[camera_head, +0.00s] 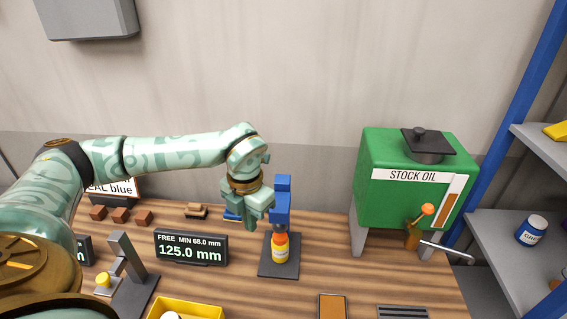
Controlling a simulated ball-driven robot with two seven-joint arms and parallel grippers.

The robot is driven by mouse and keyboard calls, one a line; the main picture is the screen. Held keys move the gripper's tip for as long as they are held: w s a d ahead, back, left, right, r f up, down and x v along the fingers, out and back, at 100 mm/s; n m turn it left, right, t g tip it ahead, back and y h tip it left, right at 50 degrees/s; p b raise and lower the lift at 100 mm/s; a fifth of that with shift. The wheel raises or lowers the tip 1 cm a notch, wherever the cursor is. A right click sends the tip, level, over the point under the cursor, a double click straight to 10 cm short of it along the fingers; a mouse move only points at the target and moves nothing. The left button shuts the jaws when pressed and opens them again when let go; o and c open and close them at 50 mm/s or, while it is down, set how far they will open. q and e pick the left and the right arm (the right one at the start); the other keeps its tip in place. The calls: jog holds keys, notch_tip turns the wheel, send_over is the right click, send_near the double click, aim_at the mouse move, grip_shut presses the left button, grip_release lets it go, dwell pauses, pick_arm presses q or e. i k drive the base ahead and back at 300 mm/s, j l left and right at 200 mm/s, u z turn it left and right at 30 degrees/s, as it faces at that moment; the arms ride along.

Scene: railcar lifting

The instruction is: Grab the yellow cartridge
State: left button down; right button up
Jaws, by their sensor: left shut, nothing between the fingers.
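My left gripper (260,212) hangs from the arm that comes in from the left. Its fingers point down and are shut and empty, just left of a blue upright piece (282,203). Below that blue piece, an orange bottle-like item with a yellowish label (280,248) stands on a dark square base (279,268). I cannot tell whether this is the yellow cartridge. A yellow item (556,130), partly cut off, lies on the shelf at the right edge. My right gripper is not in view.
A green stock oil tank (395,215) with a tap stands at the right. A display (191,247) reads 125.0 mm. A gauge stand with a yellow knob (103,280) and a yellow tray (212,310) are at the front left.

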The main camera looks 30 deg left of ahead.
aim_at(280, 253)
jog(key=k, duration=1.5)
